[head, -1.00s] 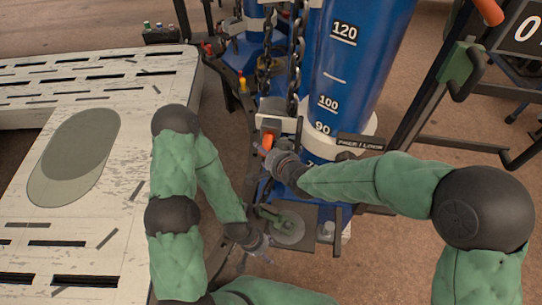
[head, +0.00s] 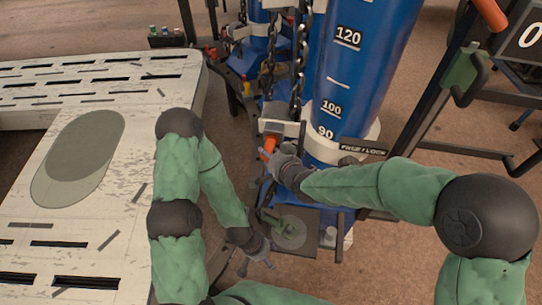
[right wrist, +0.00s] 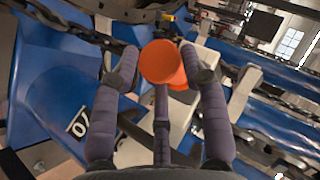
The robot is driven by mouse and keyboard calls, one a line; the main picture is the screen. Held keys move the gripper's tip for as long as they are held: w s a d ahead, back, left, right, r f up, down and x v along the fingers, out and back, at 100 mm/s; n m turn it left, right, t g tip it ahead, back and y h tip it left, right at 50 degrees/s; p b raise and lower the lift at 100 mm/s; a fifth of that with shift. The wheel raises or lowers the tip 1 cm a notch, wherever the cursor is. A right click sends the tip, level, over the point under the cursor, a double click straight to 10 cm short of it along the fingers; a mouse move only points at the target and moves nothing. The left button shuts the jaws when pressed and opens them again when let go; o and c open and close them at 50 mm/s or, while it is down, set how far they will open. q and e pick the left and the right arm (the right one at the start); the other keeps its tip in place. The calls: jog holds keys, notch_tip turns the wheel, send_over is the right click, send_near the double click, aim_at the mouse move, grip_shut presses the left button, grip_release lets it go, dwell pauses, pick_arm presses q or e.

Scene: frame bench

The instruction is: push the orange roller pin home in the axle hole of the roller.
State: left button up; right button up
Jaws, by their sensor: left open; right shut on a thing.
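The orange roller pin (head: 269,146) shows at the pale bracket (head: 285,129) below the hanging chains. My right gripper (head: 271,157) is shut on the pin. In the right wrist view the pin's round orange head (right wrist: 163,62) sits between the fingers of my right gripper (right wrist: 163,77), with a pale grey block behind it. I cannot make out the roller or its axle hole, nor how deep the pin sits. My left gripper (head: 257,262) is open and empty, low beside the dark plate with a grey disc (head: 290,230).
A tall blue cylinder (head: 365,60) with a number scale stands just right of the bracket. Dark chains (head: 301,55) hang close above it. A white slotted bench (head: 95,150) fills the left side. A dark frame with a display stands at the right.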

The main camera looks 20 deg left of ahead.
jog(key=o, duration=1.2)
jog(key=shift+o, duration=1.1)
jog(key=shift+a, duration=0.2)
jog(key=shift+d, duration=0.1)
jog(key=v, duration=1.2)
jog(key=shift+r, duration=0.1)
